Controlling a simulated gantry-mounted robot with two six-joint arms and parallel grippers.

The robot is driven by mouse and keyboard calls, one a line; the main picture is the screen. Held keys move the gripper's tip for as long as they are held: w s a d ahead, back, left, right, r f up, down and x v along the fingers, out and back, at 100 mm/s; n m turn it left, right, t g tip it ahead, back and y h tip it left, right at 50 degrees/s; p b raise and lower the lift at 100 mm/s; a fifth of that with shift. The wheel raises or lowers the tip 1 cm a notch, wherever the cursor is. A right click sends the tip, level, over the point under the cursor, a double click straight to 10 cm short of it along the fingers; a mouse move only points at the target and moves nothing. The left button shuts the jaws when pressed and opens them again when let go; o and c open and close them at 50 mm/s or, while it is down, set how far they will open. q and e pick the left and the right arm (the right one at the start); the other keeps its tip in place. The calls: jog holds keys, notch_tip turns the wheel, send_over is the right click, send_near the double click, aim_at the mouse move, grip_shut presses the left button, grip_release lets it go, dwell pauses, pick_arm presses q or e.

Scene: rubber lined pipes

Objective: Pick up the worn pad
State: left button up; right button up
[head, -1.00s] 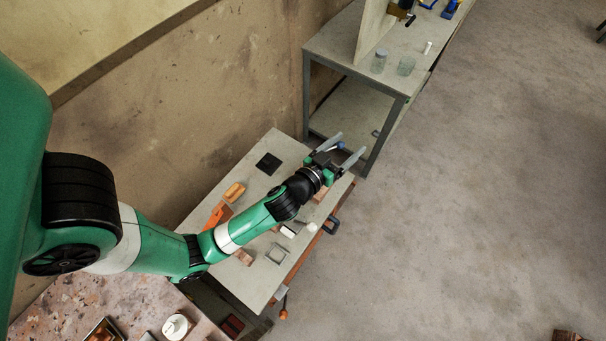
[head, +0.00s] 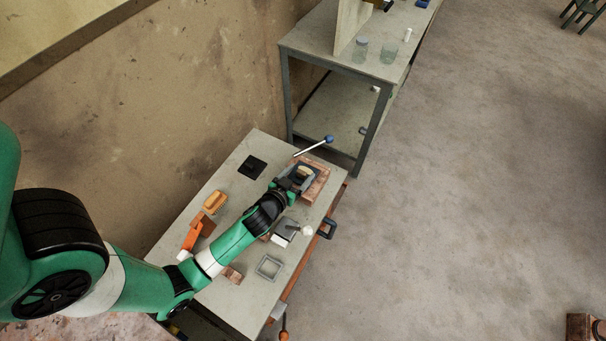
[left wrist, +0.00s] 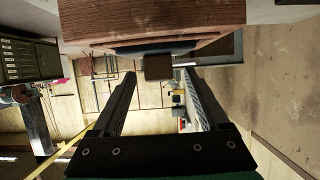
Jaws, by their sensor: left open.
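My left gripper (head: 298,178) is over the far right part of the grey workbench, at a reddish wooden block (head: 318,184). A small tan piece (head: 303,172) with a dark plate around it shows at its fingers. In the left wrist view the fingers (left wrist: 158,76) are apart, and a small brown-grey piece (left wrist: 157,66) shows between their tips, under a dark blue-grey layer on the wooden block (left wrist: 150,22). This small piece may be the worn pad; I cannot tell for sure. I cannot tell whether the fingers touch it. A flat black square (head: 252,166) lies apart on the bench.
A white rod with a blue end (head: 315,146) is just beyond the gripper. An orange-tan block (head: 215,202), an orange tool (head: 192,236) and a grey square frame (head: 269,267) lie on the workbench (head: 205,285). A taller table with jars (head: 361,49) stands behind.

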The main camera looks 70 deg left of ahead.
aim_at(307, 169)
pick_arm(q)
jog(key=b+x, duration=0.1)
jog(key=x, duration=0.4)
jog(key=shift+w, duration=0.15)
grip_shut()
